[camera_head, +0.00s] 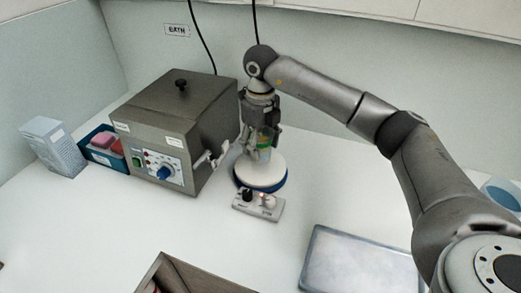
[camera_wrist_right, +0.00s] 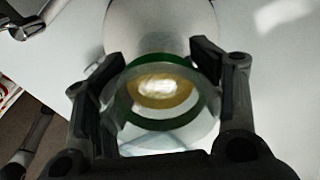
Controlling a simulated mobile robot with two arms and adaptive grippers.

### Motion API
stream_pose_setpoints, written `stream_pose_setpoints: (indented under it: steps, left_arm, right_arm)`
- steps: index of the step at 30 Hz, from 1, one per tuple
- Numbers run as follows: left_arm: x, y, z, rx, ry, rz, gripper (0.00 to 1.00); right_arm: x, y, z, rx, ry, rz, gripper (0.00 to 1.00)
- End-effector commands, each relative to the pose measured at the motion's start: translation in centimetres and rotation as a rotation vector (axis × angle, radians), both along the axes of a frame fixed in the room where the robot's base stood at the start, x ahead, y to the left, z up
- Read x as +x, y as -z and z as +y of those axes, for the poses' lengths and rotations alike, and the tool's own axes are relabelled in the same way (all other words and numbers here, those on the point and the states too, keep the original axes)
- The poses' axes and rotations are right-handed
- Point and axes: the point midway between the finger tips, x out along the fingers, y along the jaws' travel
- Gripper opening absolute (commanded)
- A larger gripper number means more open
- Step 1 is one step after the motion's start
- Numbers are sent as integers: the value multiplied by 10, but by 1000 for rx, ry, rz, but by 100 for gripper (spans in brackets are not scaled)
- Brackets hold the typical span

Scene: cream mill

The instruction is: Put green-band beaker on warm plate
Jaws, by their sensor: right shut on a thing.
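The green-band beaker (camera_head: 264,141) is clear with a green band and some yellowish content. My right gripper (camera_head: 262,138) is shut on it, over the warm plate (camera_head: 261,173), a round white disc on a blue base with a small control box in front. In the right wrist view the beaker (camera_wrist_right: 160,92) sits between the two fingers of my right gripper (camera_wrist_right: 160,85), with the white plate surface (camera_wrist_right: 155,25) beyond it. I cannot tell whether the beaker's bottom touches the plate. My left gripper does not show in the head view.
A grey metal box (camera_head: 178,120) with a blue knob and a lever stands left of the plate. A blue bin with pink and red items (camera_head: 103,147) and a carton (camera_head: 54,146) stand further left. A pale tray (camera_head: 360,262) lies front right, a brown open box (camera_head: 185,277) at the front.

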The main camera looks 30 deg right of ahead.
Motion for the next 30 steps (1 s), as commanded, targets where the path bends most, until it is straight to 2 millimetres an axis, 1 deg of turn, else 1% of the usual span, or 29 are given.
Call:
stream_pose_setpoints:
  steps: [1,3,7,10,14,15,18,21,30]
  left_arm:
    - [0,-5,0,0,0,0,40]
    - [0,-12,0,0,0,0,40]
    - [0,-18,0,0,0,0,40]
    - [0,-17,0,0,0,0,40]
    - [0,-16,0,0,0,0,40]
    - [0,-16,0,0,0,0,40]
    - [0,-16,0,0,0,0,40]
    - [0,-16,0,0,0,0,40]
    - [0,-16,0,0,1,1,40]
  right_arm:
    - [3,5,-1,0,2,3,18]
    - [1,15,-1,-1,1,5,18]
    - [2,29,-1,0,0,2,18]
    - [2,33,-1,0,0,0,18]
    - [2,33,-1,0,0,0,18]
    - [2,34,-1,0,0,1,62]
    - [2,34,-1,0,0,1,75]
    - [2,34,-1,0,0,1,86]
    - [2,33,-1,0,1,0,86]
